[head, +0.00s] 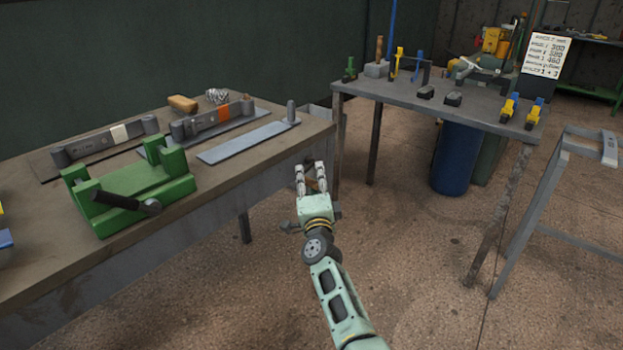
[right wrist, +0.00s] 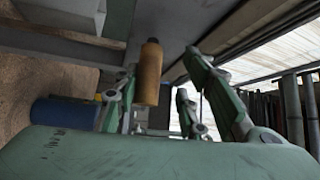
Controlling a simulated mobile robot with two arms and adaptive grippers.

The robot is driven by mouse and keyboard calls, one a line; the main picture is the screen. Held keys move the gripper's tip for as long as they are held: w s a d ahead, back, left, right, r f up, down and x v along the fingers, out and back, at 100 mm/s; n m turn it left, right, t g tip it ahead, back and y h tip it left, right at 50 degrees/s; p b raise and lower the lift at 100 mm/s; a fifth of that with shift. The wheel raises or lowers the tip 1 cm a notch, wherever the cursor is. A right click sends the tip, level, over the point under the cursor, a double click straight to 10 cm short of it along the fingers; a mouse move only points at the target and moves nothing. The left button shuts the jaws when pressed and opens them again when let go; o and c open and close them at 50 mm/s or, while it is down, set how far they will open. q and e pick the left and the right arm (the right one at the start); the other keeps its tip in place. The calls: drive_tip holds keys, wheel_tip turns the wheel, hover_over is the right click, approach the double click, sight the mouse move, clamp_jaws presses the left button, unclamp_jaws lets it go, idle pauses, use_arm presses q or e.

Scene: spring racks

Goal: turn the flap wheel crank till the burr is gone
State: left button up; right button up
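My right gripper (head: 311,168) is in front of the right end of the workbench, its fingers apart and pointing away. In the right wrist view, a wooden handle (right wrist: 150,72) with a dark tip lies between the open fingers, nearer the left one. I cannot tell whether they touch. The handle looks like a crank grip; a small brown part of it (head: 311,185) shows between the fingers in the head view. The flap wheel is not clearly seen, and no burr can be made out. My left gripper is not in view.
The workbench (head: 40,275) on the left holds a green fixture (head: 130,200) with a black handle, and flat steel parts (head: 248,140). A second table (head: 400,95) behind carries clamps. A blue barrel (head: 457,158) stands below it. A grey stand (head: 540,200) is at right; open floor lies between.

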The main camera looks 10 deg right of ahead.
drive_tip(key=shift+p+v, duration=0.6)
drive_tip(key=shift+v, duration=0.65)
drive_tip(key=s+f+p, duration=0.1)
drive_tip(key=s+f, duration=0.1)
drive_tip(key=s, duration=0.3)
drive_tip(key=shift+s+a+f+p, duration=0.15)
drive_tip(key=shift+s+a+p, duration=0.05)
drive_tip(key=shift+s+p, duration=0.2)
